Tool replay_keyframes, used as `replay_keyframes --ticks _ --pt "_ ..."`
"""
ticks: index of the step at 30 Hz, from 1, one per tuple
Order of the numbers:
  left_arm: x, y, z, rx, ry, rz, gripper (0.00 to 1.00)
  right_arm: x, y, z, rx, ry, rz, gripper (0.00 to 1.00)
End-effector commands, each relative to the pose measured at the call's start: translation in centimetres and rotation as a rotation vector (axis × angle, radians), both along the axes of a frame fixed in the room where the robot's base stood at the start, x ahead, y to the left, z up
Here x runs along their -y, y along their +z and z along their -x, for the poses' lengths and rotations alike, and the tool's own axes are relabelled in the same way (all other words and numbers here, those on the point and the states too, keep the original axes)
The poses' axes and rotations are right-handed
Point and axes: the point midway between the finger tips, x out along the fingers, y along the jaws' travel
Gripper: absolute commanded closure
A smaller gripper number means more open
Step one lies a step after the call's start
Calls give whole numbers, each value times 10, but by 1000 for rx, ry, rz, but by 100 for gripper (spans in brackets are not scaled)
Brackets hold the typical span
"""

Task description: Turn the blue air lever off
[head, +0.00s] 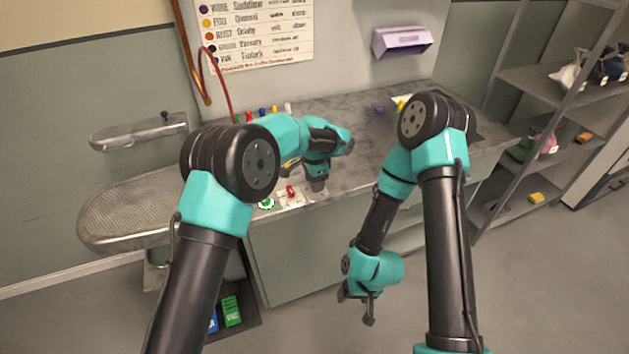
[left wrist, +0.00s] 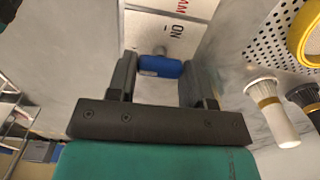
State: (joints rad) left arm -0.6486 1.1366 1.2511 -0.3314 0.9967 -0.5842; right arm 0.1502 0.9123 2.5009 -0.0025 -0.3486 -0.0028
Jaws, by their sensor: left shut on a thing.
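The blue air lever (left wrist: 160,67) shows in the left wrist view, lying crosswise between my two fingers, in front of a white panel (left wrist: 165,30) that reads "ON". My left gripper (left wrist: 157,78) is shut on the lever. In the head view my left gripper (head: 317,184) points down at the front edge of the bench, and the lever is hidden there. My right gripper (head: 357,303) hangs empty over the floor in front of the bench, its fingers apart.
A red lever (head: 291,191) and a green round part (head: 266,203) are left of my left gripper. Small coloured items stand at the back of the grey worktop (head: 350,125). A shelf rack (head: 540,80) stands at right.

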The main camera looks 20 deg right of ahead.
Motion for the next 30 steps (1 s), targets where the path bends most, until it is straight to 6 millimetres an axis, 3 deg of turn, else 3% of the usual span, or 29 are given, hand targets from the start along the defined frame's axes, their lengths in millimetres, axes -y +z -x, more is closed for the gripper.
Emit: replay_keyframes --ticks 13,14,21,30 --pt "0 1 0 1 13 1 77 0 0 0 0 0 0 27" --pt "0 1 0 1 13 1 50 0 0 0 0 0 0 27" --pt "0 0 0 0 12 0 28 0 0 0 0 0 0 27" --pt "0 2 0 1 11 0 28 0 0 0 0 0 0 27"
